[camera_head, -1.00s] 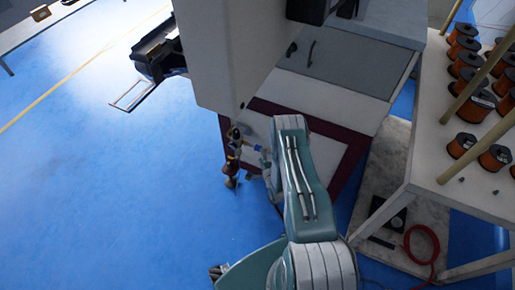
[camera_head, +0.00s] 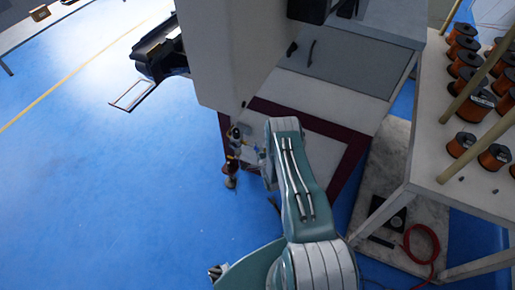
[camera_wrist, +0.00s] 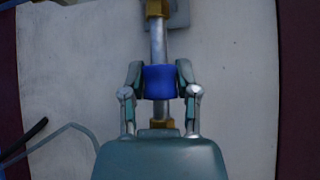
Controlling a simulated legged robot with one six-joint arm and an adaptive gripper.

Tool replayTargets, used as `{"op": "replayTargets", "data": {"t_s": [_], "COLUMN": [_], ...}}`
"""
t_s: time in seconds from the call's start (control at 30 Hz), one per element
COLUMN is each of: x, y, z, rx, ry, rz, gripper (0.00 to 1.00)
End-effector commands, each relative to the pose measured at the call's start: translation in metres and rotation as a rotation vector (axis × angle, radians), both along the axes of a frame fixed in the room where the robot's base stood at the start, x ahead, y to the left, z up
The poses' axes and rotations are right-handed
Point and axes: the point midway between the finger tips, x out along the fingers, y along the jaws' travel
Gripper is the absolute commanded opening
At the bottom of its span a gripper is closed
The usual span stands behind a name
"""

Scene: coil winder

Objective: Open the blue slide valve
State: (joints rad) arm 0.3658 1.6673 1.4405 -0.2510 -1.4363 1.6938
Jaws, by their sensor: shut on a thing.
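The blue slide valve (camera_wrist: 160,82) is a short blue sleeve on a vertical metal pipe (camera_wrist: 158,40), seen in the wrist view. Brass fittings sit on the pipe above and below the sleeve. My gripper (camera_wrist: 160,80) has one finger on each side of the sleeve and is shut on it. Below the sleeve, a short length of pipe shows above the lower fitting (camera_wrist: 157,124). In the head view my arm hides most of the valve and my gripper; pipework with a brass-coloured part (camera_head: 232,165) shows left of the arm.
A white machine panel with a dark red border (camera_head: 362,150) stands behind the pipe. At right, a table (camera_head: 440,140) holds several copper wire spools (camera_head: 465,68). A red hose (camera_head: 425,240) lies on the floor beneath. Blue floor (camera_head: 110,180) at left is clear.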

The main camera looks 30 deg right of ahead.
Motion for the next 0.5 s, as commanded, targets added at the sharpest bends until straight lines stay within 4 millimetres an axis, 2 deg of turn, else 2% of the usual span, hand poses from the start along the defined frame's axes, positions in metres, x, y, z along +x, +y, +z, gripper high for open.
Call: {"op": "replayTargets", "data": {"t_s": [0.13,0.3,0.5], "x": [0.003,0.017,0.018], "y": [0.003,0.014,0.015], "z": [-0.003,-0.003,-0.003], "rx": [0.001,0.002,0.001], "ry": [0.007,0.008,0.01], "rz": [-0.001,-0.002,-0.001], "gripper": [0.0,0.0,0.0]}}
